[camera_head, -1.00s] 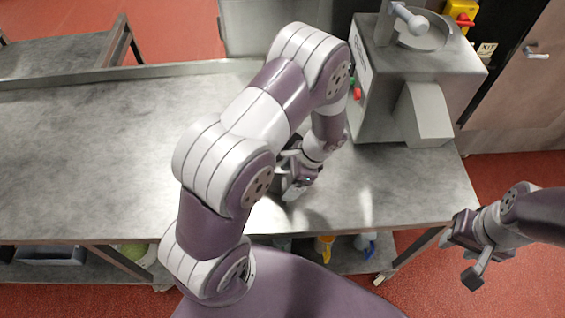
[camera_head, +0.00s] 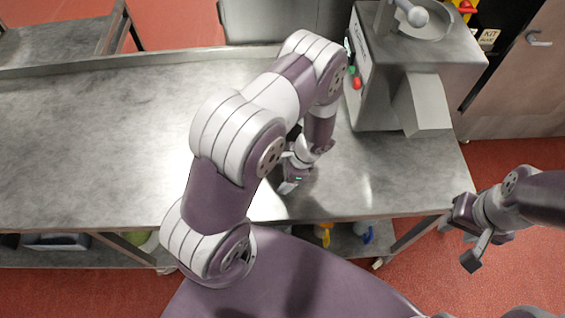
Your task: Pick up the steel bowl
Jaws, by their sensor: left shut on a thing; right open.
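My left gripper (camera_head: 290,183) is low over the steel worktable (camera_head: 110,140), near its front edge and left of the machine. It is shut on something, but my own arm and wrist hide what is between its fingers. I cannot make out the steel bowl anywhere in the head view. My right gripper (camera_head: 460,245) is open and empty, off the table's right end above the red floor.
A grey machine (camera_head: 385,95) with a chute (camera_head: 428,105) stands at the table's back right. The table's left half is clear. A low shelf under it holds a yellow bottle (camera_head: 324,233) and a dark tray (camera_head: 55,241). A cabinet (camera_head: 525,95) stands at the right.

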